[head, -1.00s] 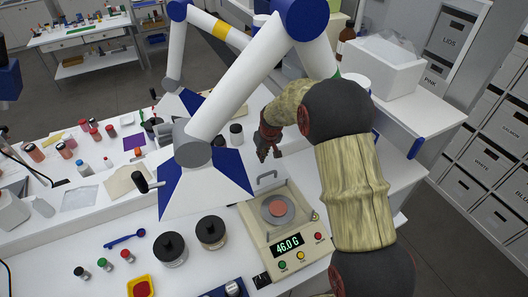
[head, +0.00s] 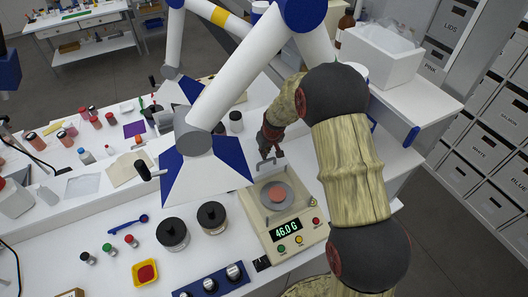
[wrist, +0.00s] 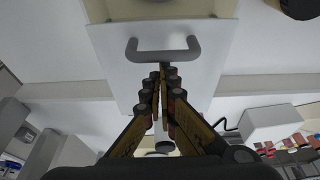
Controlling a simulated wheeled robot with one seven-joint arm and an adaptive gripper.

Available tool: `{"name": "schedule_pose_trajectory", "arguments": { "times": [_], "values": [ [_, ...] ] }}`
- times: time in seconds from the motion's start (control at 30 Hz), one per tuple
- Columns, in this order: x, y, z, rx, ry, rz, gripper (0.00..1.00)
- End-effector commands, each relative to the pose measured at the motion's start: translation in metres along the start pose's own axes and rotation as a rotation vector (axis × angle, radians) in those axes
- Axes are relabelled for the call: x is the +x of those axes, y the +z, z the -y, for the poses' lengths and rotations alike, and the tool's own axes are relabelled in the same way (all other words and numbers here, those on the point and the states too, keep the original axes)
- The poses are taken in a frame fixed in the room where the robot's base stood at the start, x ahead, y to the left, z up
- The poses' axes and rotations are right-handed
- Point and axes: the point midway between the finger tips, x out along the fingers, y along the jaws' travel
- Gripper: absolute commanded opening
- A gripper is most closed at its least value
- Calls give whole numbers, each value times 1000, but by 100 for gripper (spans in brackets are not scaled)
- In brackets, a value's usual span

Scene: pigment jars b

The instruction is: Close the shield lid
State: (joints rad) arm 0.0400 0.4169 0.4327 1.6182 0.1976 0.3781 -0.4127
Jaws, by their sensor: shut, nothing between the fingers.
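The balance (head: 258,215) stands on the white bench, its display reading 46.0 G. A reddish-pink heap (head: 277,195) lies on its round grey pan. A grey U-shaped handle (head: 265,163) shows at the back of the balance. In the wrist view the handle (wrist: 163,56) sits on a pale flat panel (wrist: 112,65), which appears to be the shield lid; its edges are hard to see in the head view. My gripper (head: 270,153) is shut and empty, close behind the handle. Its fingertips (wrist: 160,75) sit just below the handle in the wrist view; contact is unclear.
Two dark-lidded jars (head: 172,234) stand left of the balance. A blue holder (head: 212,283) with small vials lies in front of them. A large white and blue arm-like stand (head: 203,170) rises left of my gripper. A white box (head: 382,55) sits on the shelf behind right.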

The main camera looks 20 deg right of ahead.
Motion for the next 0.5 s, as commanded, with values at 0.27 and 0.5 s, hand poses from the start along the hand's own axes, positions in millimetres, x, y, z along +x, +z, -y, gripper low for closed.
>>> {"name": "schedule_pose_trajectory", "arguments": {
  "times": [0.27,0.5],
  "values": [
    [-2,8,0,0,0,-1,0],
    [-12,47,0,1,0,0,0]
  ]
}}
